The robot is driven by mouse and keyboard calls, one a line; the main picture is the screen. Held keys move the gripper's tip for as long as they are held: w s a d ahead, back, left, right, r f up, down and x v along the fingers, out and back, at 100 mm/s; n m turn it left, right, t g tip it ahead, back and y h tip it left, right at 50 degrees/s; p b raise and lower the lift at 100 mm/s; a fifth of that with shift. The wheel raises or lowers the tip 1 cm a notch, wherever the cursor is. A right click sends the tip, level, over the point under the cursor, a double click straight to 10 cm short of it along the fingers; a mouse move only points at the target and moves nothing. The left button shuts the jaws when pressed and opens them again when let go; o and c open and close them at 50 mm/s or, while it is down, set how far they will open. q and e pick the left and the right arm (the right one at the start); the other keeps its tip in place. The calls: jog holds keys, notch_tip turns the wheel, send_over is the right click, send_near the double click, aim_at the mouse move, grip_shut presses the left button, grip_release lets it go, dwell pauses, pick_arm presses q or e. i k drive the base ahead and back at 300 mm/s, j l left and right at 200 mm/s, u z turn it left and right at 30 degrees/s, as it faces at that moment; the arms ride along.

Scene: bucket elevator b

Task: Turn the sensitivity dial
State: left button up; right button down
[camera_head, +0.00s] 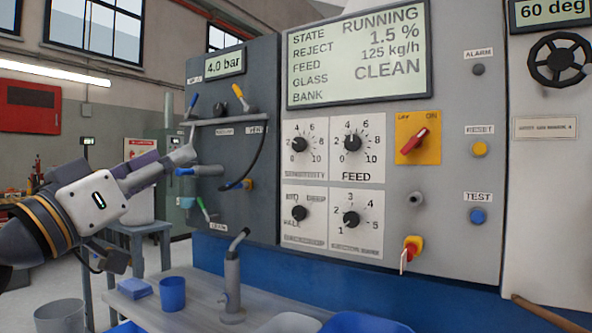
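The sensitivity dial (299,144) is a black round knob on a white scale plate, at the upper left of a group of dials on the grey control panel. Its scale shows 4, 6, 8 and 10, and its label below is blurred. My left gripper (184,153) reaches in from the left, in front of the panel's left section and well left of the dial. It is apart from the dial, and its finger opening is too unclear to judge. My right gripper is not in view.
The feed dial (352,142) sits just right, with two more dials below. A red switch (415,140) on a yellow plate is farther right. Levers and a black hose (258,160) stick out left of the dials. A bench with a blue cup (172,294) stands below.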

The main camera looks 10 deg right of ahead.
aim_at(298, 143)
jog(key=i+l, duration=0.75)
jog(key=l, duration=0.15)
